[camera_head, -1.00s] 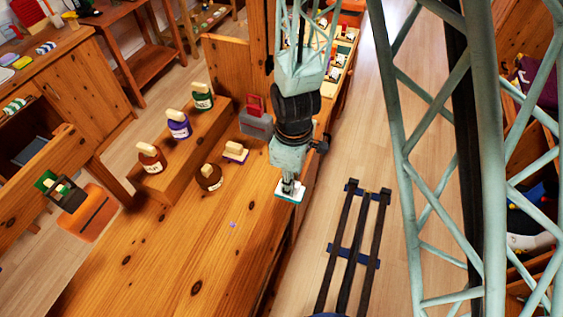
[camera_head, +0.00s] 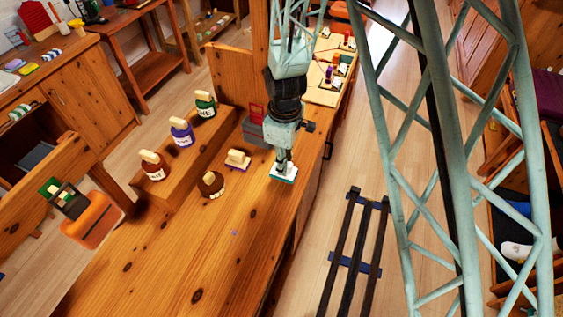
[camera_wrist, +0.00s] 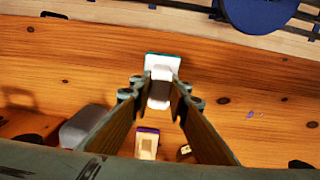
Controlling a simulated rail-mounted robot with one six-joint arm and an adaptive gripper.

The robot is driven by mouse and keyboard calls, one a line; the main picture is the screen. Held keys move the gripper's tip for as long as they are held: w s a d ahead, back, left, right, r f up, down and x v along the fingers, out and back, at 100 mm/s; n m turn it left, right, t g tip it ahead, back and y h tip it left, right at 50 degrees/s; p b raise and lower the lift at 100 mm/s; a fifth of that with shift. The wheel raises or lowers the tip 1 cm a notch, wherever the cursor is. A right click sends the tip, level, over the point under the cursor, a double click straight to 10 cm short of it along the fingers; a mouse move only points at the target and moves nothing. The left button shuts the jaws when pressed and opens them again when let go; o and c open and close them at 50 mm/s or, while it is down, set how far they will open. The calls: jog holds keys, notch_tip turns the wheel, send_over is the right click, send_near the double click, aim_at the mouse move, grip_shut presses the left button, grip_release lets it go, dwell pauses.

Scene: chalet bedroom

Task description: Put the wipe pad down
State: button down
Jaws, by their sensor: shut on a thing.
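The wipe pad (camera_head: 284,174) is a white block with a teal underside. It is in my gripper (camera_head: 284,162), over the right side of the wooden desk (camera_head: 190,255). In the wrist view, the pad (camera_wrist: 163,66) shows between and beyond the fingertips (camera_wrist: 160,95), which are closed on its white upper part. The pad looks level and low over the wood. I cannot tell whether its underside touches the desk.
Several labelled bottles line a wooden step (camera_head: 186,160). A grey box (camera_head: 254,132) stands behind. The front desktop is mostly clear.

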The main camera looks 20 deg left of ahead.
jog(key=shift+w+a+f, duration=0.1)
jog(key=shift+w+a, duration=0.3)
jog(key=shift+w, duration=0.35)
jog(key=shift+w+a+f, duration=0.1)
jog(key=shift+w+a, duration=0.25)
jog(key=shift+w, duration=0.4)
jog(key=shift+w, duration=0.1)
jog(key=shift+w+a, duration=0.15)
jog(key=shift+w, duration=0.05)
jog(key=shift+w+f, duration=0.1)
jog(key=shift+f, duration=1.65)
jog(key=shift+f, duration=0.15)
jog(key=c, duration=2.5)
grip_release()
notch_tip(320, 180, up, 12)
